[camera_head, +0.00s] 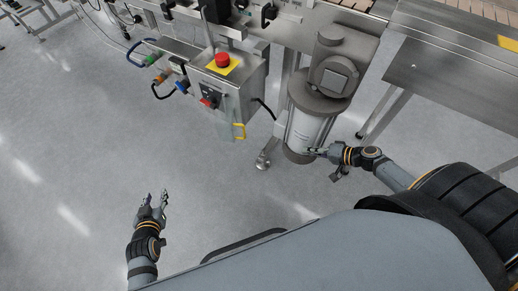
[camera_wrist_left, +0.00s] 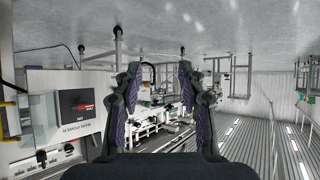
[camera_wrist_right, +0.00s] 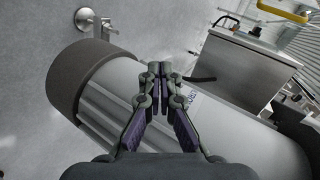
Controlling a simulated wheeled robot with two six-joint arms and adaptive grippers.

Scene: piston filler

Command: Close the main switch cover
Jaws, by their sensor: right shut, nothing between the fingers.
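The control box (camera_head: 235,85) carries a red main switch (camera_head: 208,102) on its front, left of a yellow bracket-like handle (camera_head: 239,131). The handle seems to belong to the swung-open clear cover and also shows in the right wrist view (camera_wrist_right: 283,12). In the left wrist view, which looks upside down, the red switch (camera_wrist_left: 81,97) sits on a panel beside a clear greenish pane (camera_wrist_left: 38,112). My left gripper (camera_head: 155,193) is open and empty, below and left of the box. My right gripper (camera_head: 318,152) is shut and empty, right of the box by the cylinder.
A red emergency stop (camera_head: 222,59) on a yellow plate tops the box. A grey motor with a metal cylinder (camera_head: 308,125) stands close by my right gripper. A steel table (camera_head: 460,80) is at the right. Floor is clear around my left gripper.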

